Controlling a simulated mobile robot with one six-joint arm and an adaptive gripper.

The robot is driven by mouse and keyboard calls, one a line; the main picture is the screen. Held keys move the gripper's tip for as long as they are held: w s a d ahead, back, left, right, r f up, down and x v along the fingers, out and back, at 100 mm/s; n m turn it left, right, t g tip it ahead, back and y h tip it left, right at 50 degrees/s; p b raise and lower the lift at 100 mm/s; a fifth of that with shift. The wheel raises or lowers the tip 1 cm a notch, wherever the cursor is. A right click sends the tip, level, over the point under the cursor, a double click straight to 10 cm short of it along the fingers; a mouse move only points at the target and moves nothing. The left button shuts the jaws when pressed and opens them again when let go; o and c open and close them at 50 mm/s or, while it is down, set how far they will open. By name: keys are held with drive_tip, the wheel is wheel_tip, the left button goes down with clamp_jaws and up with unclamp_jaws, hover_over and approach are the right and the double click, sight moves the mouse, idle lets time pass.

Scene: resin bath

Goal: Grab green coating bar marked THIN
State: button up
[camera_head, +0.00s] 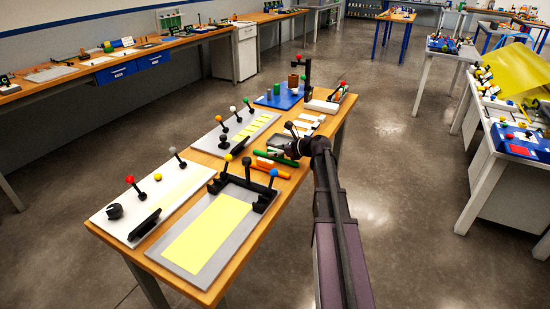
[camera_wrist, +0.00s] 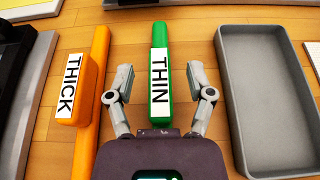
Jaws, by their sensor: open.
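The green coating bar (camera_wrist: 160,38) with a white THIN label lies on the wooden table in the wrist view. My gripper (camera_wrist: 160,88) is open, with one finger on each side of the bar's labelled block. Neither finger clearly touches it, and its near end is hidden behind my gripper's body. In the head view the green bar (camera_head: 275,155) lies beside my gripper (camera_head: 295,153), partly covered by it. The orange coating bar marked THICK (camera_wrist: 92,88) lies to the left, apart from the left finger.
An empty grey tray (camera_wrist: 228,85) stands close to the right of my gripper. A grey board with a yellow sheet (camera_head: 170,262) and dark levers lies nearer on the table. White strips (camera_head: 308,118) lie farther back.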

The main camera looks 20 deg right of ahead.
sight(275, 150)
drive_tip(key=shift+c, duration=0.2)
clamp_jaws()
drive_tip(key=shift+r, duration=0.15)
wheel_tip(275, 150, up, 10)
drive_tip(key=p, duration=1)
idle(0.8)
